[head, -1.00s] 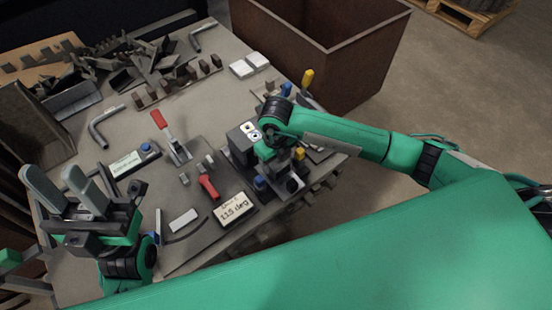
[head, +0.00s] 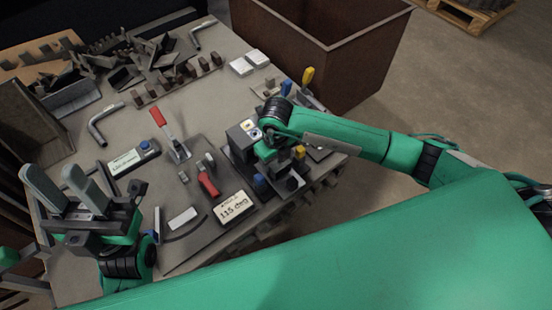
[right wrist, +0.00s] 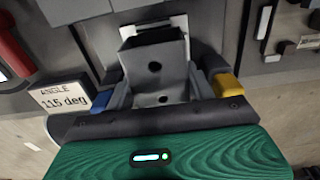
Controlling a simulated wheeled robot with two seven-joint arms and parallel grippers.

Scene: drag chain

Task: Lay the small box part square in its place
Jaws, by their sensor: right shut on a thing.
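The small grey box part (right wrist: 155,75) shows in the right wrist view, its open end facing the far side and round holes in its near faces. My right gripper (right wrist: 160,92) is shut on it, one finger on each side. In the head view my right gripper (head: 272,158) is over the fixture at the table's right edge, and the arm hides most of the part. Whether the part touches the fixture below cannot be told. My left gripper (head: 64,190) is open and empty above the table's near left corner.
Red-handled clamps (head: 159,118) stand mid-table. Blue and yellow knobs (right wrist: 228,84) flank the right gripper. Bent pipes (head: 102,122) and scrap pieces lie farther back. A rusty bin (head: 330,55) stands beyond the table.

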